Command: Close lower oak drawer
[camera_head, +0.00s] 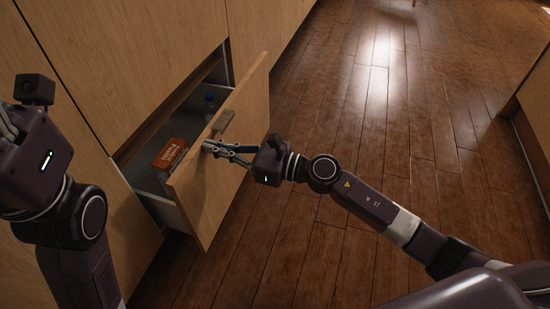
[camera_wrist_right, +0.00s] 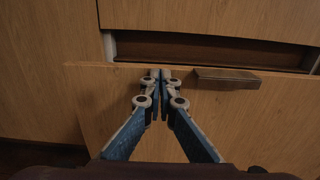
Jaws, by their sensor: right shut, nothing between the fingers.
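The lower oak drawer (camera_head: 228,160) is pulled out from the cabinet in the head view. Its wooden front also fills much of the right wrist view (camera_wrist_right: 240,125). A handle (camera_head: 223,121) sits near the front's top edge and shows right of the fingers in the wrist view (camera_wrist_right: 228,77). My right gripper (camera_head: 207,147) is shut and empty, its fingertips at the drawer front near the top edge, beside the handle. I cannot tell whether they touch it. My left gripper (camera_head: 6,125) is at the left edge, its fingers mostly cut off.
The wooden floor (camera_head: 400,130) to the right is clear.

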